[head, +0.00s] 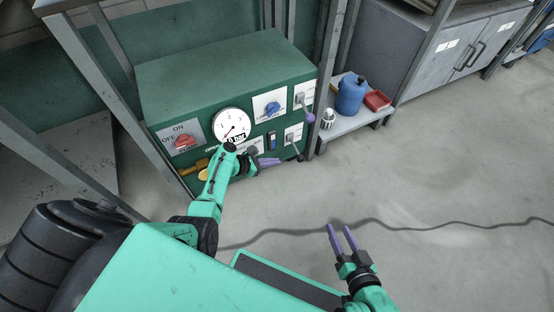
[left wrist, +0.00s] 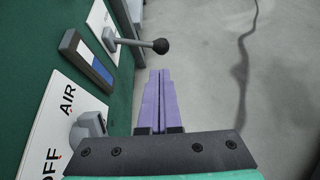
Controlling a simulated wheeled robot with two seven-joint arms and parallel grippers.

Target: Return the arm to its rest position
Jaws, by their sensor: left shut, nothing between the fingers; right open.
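My left arm reaches from the lower left toward the front of a green control panel (head: 220,85). My left gripper (head: 275,161) is shut and empty, its purple fingers together close to the lower part of the panel. In the left wrist view the shut fingers (left wrist: 158,85) point along the panel face, beside a lever with a black knob (left wrist: 160,46) and a rocker switch (left wrist: 86,60). No contact shows there. My right gripper (head: 341,238) is open and empty above the floor at the lower right, its two purple fingers apart.
The panel carries a gauge (head: 232,125), a red knob (head: 184,142), a blue knob (head: 272,108) and a purple-tipped lever (head: 309,116). A low shelf (head: 352,122) holds a blue canister (head: 351,95) and a red tray (head: 377,100). A dark cable (head: 440,228) crosses open floor.

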